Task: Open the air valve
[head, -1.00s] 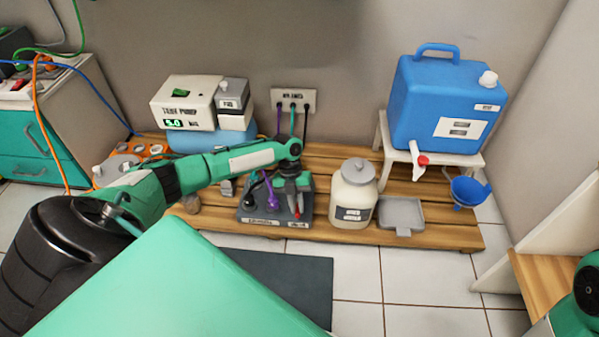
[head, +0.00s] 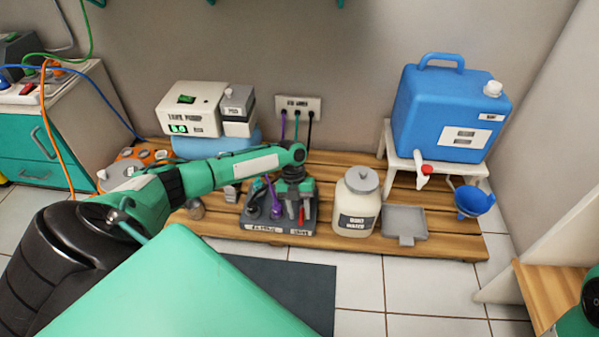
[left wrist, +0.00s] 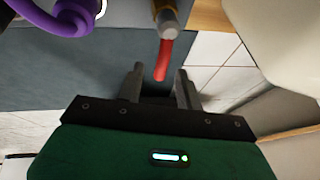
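A dark valve block (head: 262,226) sits on the wooden pallet, with hoses and small fittings on top. The red lever (head: 301,214) of the valve is at its right front; it also shows in the left wrist view (left wrist: 163,58), hanging from a metal fitting. My left gripper (head: 297,208) is over the right part of the block, pointing down. In the left wrist view my left gripper (left wrist: 158,82) is open, with the lever's red end between its fingertips and a gap on both sides. My right gripper is out of view.
A white jar (head: 355,212) stands close to the right of the block, with a grey tray (head: 405,224) beyond it. A purple coiled hose (left wrist: 62,18) is near the left finger. A blue tank (head: 447,115) stands on a white stool at the back right.

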